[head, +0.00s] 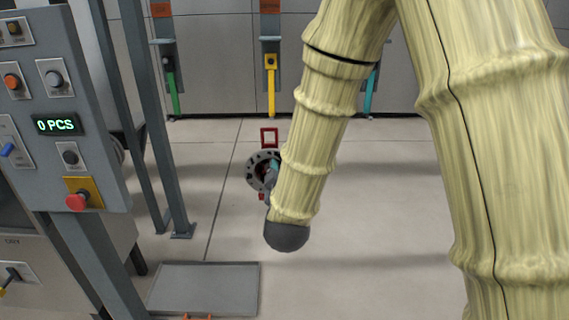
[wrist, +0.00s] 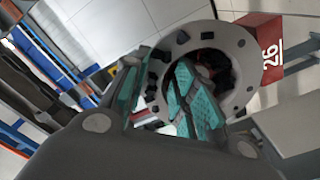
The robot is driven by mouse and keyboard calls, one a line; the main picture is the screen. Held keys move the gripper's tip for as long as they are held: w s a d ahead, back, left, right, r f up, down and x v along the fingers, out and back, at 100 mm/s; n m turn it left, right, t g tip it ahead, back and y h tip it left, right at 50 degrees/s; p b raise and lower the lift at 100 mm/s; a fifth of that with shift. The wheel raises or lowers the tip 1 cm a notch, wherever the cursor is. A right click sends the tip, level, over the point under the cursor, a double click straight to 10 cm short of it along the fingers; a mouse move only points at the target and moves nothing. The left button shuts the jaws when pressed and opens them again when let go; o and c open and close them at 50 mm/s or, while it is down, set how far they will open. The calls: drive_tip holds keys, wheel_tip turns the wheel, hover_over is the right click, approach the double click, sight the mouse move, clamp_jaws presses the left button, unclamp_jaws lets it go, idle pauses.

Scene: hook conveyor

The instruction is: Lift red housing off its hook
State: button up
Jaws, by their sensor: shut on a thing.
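The red housing shows in the head view as a grey round flange (head: 252,172) with a red square loop (head: 269,137) above it and a small red part below. In the wrist view its flange (wrist: 237,42) is a grey ring with bolt holes, beside a red block marked 26 (wrist: 262,48). My gripper (wrist: 160,92), with teal finger pads, is shut at the ring, one finger reaching into its opening. In the head view my gripper (head: 270,176) is mostly hidden behind my arm. I cannot make out the hook or whether the housing touches it.
A control panel (head: 62,100) reading 0 PCS stands at the left on grey posts. A grey plate (head: 205,288) lies at the lower left. The floor around the housing is clear.

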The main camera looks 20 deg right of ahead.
drive_tip(key=shift+s+a+r, duration=0.15)
drive_tip(key=shift+s, duration=0.4)
drive_tip(key=shift+s, duration=0.1)
drive_tip(key=p+v, duration=0.2)
drive_tip(key=v, duration=0.2)
drive_tip(key=shift+s+a+r+p, duration=0.1)
drive_tip(key=shift+s+r+p, duration=0.05)
drive_tip(key=shift+s+p, duration=0.2)
drive_tip(key=shift+p, duration=0.35)
drive_tip(key=p, duration=0.3)
drive_tip(key=shift+s+p, duration=0.15)
drive_tip(key=shift+p, duration=0.2)
drive_tip(key=s+p, duration=0.1)
drive_tip(key=p, duration=0.4)
drive_tip(key=shift+s+a+p, duration=0.2)
drive_tip(key=shift+a+p, duration=0.05)
drive_tip(key=shift+p, duration=0.1)
drive_tip(key=shift+s+p, duration=0.15)
drive_tip(key=shift+p, duration=0.3)
